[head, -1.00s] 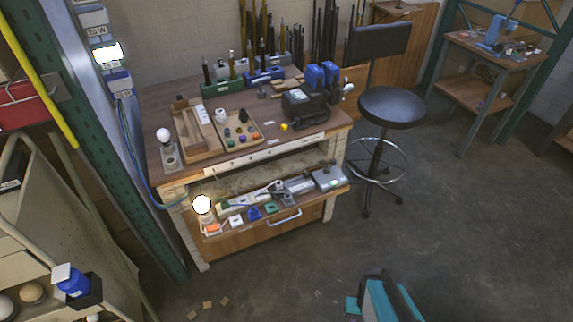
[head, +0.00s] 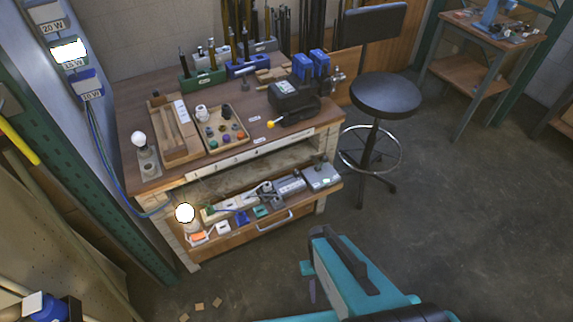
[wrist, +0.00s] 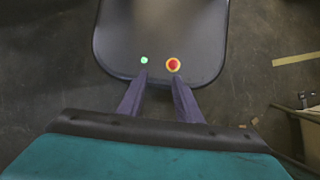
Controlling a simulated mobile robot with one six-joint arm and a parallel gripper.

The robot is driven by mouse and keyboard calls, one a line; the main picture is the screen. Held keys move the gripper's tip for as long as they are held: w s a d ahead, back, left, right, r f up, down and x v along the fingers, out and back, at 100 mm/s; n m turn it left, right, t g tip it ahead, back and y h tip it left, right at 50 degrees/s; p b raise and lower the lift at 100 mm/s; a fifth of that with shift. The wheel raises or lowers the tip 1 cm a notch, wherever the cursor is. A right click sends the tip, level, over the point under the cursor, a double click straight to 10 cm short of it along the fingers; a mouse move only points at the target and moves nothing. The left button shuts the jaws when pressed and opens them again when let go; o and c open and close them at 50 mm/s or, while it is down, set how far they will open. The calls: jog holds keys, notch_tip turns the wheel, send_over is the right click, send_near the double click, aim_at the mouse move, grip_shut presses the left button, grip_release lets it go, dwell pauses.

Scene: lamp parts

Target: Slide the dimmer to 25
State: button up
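I cannot pick out the dimmer or its scale for certain. The pull-out shelf (head: 262,233) under the bench top holds a glowing round bulb (head: 185,212) at its left end. A pale long fixture (head: 232,205), grey metal devices (head: 290,185) and small coloured pieces stand there too; any slider or numbers are too small to read. My gripper (wrist: 158,75) shows two dark purple fingers, apart with nothing between them. In the head view my teal arm is low, in front of the bench and apart from it.
A black stool (head: 385,95) stands right of the bench. Open floor (head: 450,230) lies right and in front.

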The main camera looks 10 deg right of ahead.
jog(key=shift+w+a, duration=0.2)
jog(key=shift+w, duration=0.05)
jog(key=shift+a, duration=0.1)
jog(key=shift+o, duration=0.6)
jog(key=w+r+n+t+b, duration=0.1)
jog(key=w+r, duration=0.5)
jog(key=w, duration=0.6)
jog(key=w+r+n+t+b, duration=0.1)
jog(key=w+r+b, duration=0.2)
jog(key=w+r, duration=0.4)
jog(key=w+a+r+n+t+b, duration=0.1)
jog(key=w+r, duration=0.5)
jog(key=w, duration=1)
jog(key=shift+w+r+n+t+b, duration=0.2)
jog(key=shift+w+n+t+b, duration=0.1)
jog(key=shift+b, duration=0.55)
jog(key=w+r+t+b, duration=0.2)
jog(key=w+r, duration=0.5)
jog(key=r, duration=0.5)
jog(key=shift+w, duration=0.2)
